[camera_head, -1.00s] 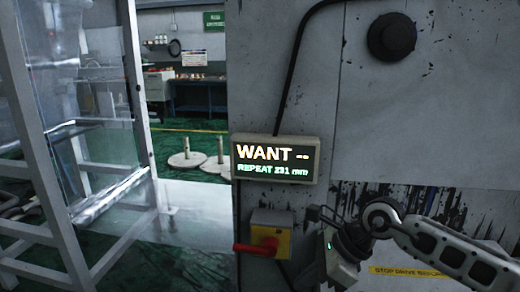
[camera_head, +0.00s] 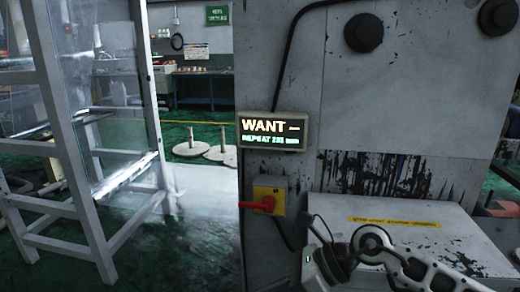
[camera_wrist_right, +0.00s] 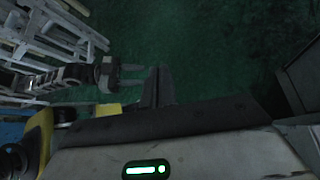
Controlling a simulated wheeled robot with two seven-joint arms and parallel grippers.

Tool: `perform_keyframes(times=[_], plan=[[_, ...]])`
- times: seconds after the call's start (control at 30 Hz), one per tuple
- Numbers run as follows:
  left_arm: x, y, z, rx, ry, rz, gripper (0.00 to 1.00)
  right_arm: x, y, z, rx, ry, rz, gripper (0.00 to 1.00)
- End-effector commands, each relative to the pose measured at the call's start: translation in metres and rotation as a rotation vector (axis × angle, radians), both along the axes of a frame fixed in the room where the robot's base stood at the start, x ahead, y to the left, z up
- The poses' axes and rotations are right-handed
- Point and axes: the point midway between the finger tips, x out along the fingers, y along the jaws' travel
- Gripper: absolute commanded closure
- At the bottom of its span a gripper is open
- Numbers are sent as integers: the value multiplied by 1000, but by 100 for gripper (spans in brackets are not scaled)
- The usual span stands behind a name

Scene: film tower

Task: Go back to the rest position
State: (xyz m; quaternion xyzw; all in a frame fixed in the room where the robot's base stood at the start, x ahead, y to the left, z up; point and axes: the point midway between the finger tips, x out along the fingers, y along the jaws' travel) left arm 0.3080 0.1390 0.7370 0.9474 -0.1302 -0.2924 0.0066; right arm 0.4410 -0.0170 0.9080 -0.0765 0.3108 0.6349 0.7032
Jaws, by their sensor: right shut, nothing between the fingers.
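My right arm (camera_head: 385,255) comes in at the lower right of the head view, bent at its wrist, with its fingers out of frame below. In the right wrist view my right gripper (camera_wrist_right: 158,88) has its fingers together, with nothing between them, above the green floor. The left arm does not show in the head view.
A grey machine cabinet (camera_head: 400,110) stands close ahead, with a lit "WANT" display (camera_head: 272,131) and a red-and-yellow switch (camera_head: 268,196). A low box (camera_head: 450,225) juts out near my right arm. A white frame (camera_head: 75,150) stands left. Green floor (camera_head: 185,250) is open between.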

Motion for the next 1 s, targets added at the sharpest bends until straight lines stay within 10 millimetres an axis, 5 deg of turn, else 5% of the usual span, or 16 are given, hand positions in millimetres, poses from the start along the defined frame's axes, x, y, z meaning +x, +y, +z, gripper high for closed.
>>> perform_keyframes(times=[0.3,0.47,0.63,0.8,0.83,1.0], plan=[[-3,0,-2,1,7,0,64,-37,52,40,597,497,-244,100],[-4,0,-3,1,11,0,64,-25,30,50,1033,997,-562,100],[-5,1,-5,2,15,0,64,-18,-34,-10,1421,1582,-1010,100],[-5,0,-5,2,16,0,64,-61,-92,-104,1677,2094,-1472,100],[-5,0,-5,2,16,0,64,-72,-98,-117,-1694,-2147,1529,100],[-5,0,-5,2,16,0,64,-121,-118,-163,-1424,-1915,1432,100]])
